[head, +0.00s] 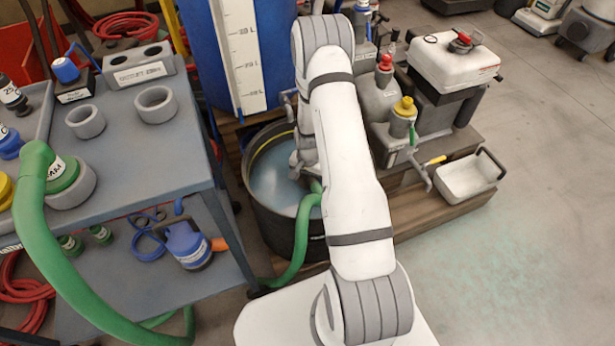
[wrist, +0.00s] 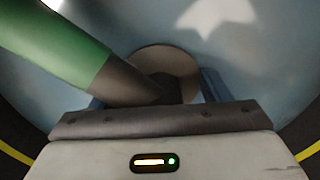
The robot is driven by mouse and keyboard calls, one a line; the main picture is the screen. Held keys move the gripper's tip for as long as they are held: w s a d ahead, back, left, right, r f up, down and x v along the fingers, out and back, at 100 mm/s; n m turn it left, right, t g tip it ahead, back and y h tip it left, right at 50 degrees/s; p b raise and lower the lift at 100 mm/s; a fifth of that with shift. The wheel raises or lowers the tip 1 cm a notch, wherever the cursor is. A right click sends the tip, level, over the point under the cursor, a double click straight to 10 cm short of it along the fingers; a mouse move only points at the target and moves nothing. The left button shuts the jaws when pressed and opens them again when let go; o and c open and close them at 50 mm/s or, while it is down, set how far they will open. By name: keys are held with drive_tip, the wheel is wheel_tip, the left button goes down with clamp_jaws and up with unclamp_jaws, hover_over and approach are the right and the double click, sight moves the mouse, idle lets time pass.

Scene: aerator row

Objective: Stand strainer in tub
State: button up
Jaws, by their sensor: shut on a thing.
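The dark round tub (head: 272,222) with a yellow line inside its rim stands on the floor and holds pale blue water. My gripper (head: 303,165) is over the tub's right part, largely covered by my arm. In the wrist view my gripper (wrist: 155,120) is shut on the dark end of a green hose (wrist: 60,45). A greyish round disc (wrist: 165,62), seemingly the strainer, shows just beyond the jaws against the water. The jaws hide part of it. I cannot tell whether it touches the tub floor. The hose (head: 303,235) runs over the tub's near rim.
A grey cart (head: 140,180) with ring holders stands close on the left, a hose (head: 75,265) looping down its front. A tall blue tank (head: 205,60) stands behind the tub. A wooden step (head: 440,205) with canisters and a white tray (head: 465,180) is right.

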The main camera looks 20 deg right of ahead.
drive_tip(key=shift+f+b, duration=4.75)
drive_tip(key=shift+f, duration=3.75)
drive_tip(key=shift+f, duration=0.6)
drive_tip(key=o, duration=1.2)
drive_tip(key=shift+o, duration=0.2)
